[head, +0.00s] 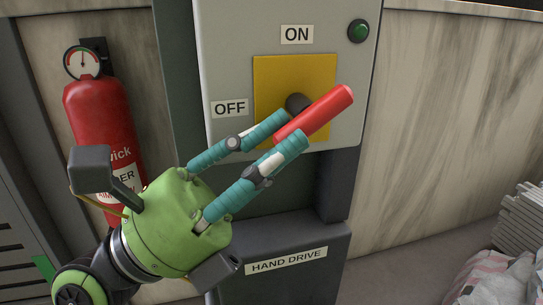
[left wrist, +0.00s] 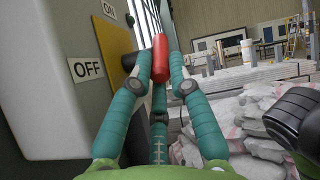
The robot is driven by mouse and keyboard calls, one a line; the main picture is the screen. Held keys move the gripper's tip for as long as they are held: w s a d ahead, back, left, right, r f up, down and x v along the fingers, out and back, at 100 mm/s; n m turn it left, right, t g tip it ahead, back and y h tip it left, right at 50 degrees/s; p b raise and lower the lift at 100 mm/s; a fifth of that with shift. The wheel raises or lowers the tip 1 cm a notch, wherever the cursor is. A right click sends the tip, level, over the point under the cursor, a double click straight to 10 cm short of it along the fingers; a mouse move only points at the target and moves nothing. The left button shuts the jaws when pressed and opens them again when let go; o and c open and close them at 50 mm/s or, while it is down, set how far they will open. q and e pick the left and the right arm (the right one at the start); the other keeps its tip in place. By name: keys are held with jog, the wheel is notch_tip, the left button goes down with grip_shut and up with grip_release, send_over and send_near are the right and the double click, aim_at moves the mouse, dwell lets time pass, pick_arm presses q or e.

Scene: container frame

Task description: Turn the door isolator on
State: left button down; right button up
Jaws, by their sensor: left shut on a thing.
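The door isolator is a grey box (head: 225,60) with a yellow plate (head: 265,75), an ON label (head: 297,34) above and an OFF label (head: 230,108) to the left. Its red handle (head: 322,112) sticks out from a dark hub (head: 298,102) and points up and to the right in the head view, between the two labels' directions from neither exactly. My left gripper (head: 291,130) is shut on the handle's lower left part. In the left wrist view the red handle (left wrist: 160,58) stands between the teal fingers.
A green button (head: 358,31) sits at the box's upper right. A red fire extinguisher (head: 100,120) hangs at the left. A dark HAND DRIVE box (head: 285,285) is below. Pale sacks (head: 495,280) and stacked panels (head: 522,215) lie at the right.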

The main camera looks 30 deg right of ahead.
dwell(0.5)
pick_arm(q)
jog(key=c, duration=1.2)
grip_release()
jog(key=shift+o, duration=0.2)
jog(key=v, duration=1.2)
jog(key=shift+f, duration=0.1)
